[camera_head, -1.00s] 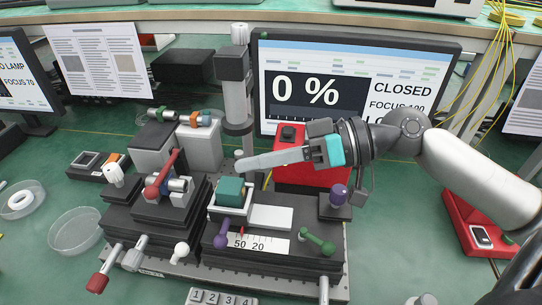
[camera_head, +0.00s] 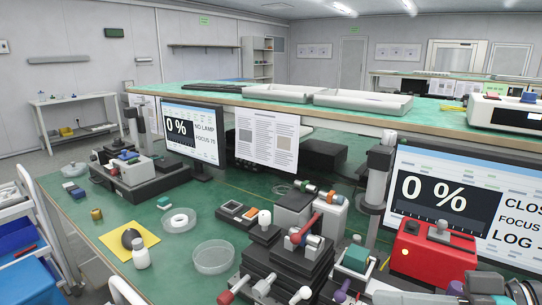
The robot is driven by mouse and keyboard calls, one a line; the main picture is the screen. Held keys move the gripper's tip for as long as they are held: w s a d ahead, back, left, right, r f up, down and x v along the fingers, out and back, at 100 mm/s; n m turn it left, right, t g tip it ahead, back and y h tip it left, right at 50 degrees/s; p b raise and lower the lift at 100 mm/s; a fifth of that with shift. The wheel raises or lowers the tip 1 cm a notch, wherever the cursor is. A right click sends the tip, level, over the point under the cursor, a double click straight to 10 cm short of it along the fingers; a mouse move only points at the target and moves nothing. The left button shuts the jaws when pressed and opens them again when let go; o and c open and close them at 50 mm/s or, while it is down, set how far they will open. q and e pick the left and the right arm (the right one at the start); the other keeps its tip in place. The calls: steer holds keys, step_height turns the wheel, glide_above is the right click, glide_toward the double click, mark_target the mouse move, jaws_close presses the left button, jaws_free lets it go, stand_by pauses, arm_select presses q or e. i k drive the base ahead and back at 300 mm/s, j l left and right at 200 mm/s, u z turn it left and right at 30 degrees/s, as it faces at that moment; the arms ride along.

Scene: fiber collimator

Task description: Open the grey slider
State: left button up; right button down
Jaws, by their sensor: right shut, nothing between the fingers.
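A red box (camera_head: 430,262) stands in front of the right monitor. A small grey slider (camera_head: 438,231) sits on its top. The part of the monitor's status word (camera_head: 522,201) in view reads "CLOS", cut off by the picture edge, beside a large "0 %".
A stepped black stage (camera_head: 288,262) with a red lever and a teal block (camera_head: 355,258) stand left of the red box. A glass dish (camera_head: 213,257) and a yellow sheet (camera_head: 129,240) lie left. A shelf edge runs behind the monitors.

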mark_target(439, 233)
steer(key=k+j, duration=0.7)
steer(key=k, duration=0.25)
